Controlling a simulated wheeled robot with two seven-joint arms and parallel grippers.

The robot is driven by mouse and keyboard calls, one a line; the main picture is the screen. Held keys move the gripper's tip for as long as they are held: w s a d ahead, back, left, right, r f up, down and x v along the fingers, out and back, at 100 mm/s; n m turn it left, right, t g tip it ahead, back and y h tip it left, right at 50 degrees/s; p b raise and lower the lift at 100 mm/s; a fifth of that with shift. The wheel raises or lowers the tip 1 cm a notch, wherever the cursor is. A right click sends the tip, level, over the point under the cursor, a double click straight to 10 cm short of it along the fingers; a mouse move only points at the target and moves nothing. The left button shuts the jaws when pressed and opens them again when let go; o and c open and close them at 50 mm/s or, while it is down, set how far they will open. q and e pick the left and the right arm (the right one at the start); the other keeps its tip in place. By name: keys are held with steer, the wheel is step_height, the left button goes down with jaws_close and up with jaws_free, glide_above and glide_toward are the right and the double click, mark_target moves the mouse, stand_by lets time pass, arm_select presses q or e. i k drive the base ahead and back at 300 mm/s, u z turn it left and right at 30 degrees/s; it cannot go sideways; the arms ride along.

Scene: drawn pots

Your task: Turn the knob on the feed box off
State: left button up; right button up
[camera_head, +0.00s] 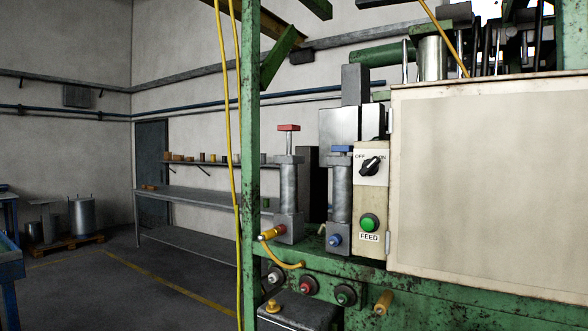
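The feed box (371,200) is a narrow cream box on the green machine, right of centre in the head view. Its black rotary knob (370,166) sits near the top on a light plate. OFF is printed at the knob's upper left and ON at its upper right, partly cut by the cabinet's edge. The knob's grip lies tilted, with one end toward the upper right, the ON side. A lit-looking green button (369,222) sits below it, above a FEED label (369,237). Neither of my grippers is in view.
A large cream cabinet (490,185) stands right beside the feed box. A blue-topped cylinder (340,190) and a red-topped cylinder (289,185) stand to its left. A green post (249,150) and yellow cable (229,120) rise farther left. Open floor (110,285) lies at left.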

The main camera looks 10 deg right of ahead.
mark_target(370, 167)
steer(key=u, duration=0.45)
steer(key=k, duration=0.65)
steer(key=u, duration=0.9)
steer(key=i, duration=1.65)
steer(key=z, duration=1.45)
steer(key=i, duration=0.85)
steer(key=z, duration=0.8)
